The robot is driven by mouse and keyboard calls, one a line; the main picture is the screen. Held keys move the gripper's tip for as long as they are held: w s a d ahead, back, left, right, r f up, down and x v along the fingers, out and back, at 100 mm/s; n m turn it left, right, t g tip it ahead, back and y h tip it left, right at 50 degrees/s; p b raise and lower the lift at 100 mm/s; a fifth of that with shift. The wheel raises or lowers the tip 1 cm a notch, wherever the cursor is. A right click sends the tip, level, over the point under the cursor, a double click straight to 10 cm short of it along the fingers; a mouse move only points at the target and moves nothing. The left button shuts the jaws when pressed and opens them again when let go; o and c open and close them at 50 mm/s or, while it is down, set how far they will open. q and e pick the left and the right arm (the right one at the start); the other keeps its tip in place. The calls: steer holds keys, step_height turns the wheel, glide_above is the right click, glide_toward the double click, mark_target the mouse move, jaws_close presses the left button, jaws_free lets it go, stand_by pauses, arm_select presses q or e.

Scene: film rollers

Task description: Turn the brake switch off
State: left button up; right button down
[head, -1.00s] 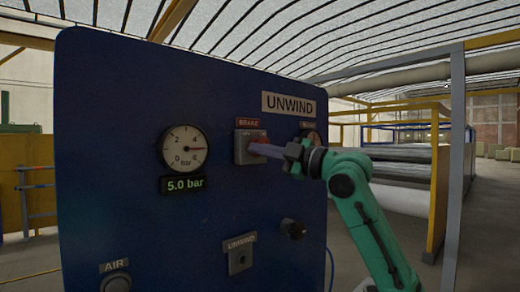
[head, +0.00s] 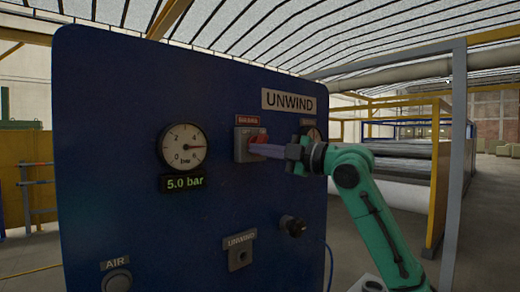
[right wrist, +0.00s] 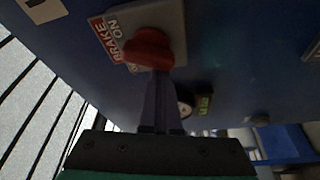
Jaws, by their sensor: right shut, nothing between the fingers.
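The brake switch (head: 241,151) is a grey box with a red handle (head: 260,139) on the blue panel (head: 110,150), under a red label. In the right wrist view the red handle (right wrist: 148,46) sits on its grey plate (right wrist: 168,16), beside a label reading BRAKE and ON. My right gripper (head: 253,150) is shut and empty. Its fingertips are at the red handle, just below it in the head view. They overlap the handle's near edge in the right wrist view (right wrist: 157,76); contact cannot be told for sure. My left gripper is not in view.
A pressure gauge (head: 184,147) over a 5.0 bar display (head: 184,183) is left of the switch. A black knob (head: 292,226), an UNWIND control (head: 239,259) and an AIR button (head: 117,282) are lower. Another dial is partly hidden behind my right gripper.

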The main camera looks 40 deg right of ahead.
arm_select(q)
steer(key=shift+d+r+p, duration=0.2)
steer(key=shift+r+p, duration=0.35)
arm_select(e)
steer(key=shift+d+f+n+g, duration=0.1)
steer(key=shift+n+g, duration=0.15)
steer(key=shift+n, duration=0.45)
steer(key=shift+d+f+n+g, duration=0.1)
steer(key=shift+n+g, duration=0.15)
steer(key=shift+n, duration=0.45)
steer(key=shift+n+g+p, duration=0.3)
steer(key=shift+n+p, duration=0.05)
steer(key=shift+n, duration=0.45)
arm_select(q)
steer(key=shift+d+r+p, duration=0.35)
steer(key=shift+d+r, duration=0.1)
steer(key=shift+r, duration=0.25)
arm_select(e)
steer(key=shift+d+f+n+g+h, duration=0.3)
steer(key=shift+d+n+g, duration=0.1)
steer(key=shift+n, duration=0.6)
steer(key=shift+d+f, duration=0.15)
steer(key=shift+d, duration=0.2)
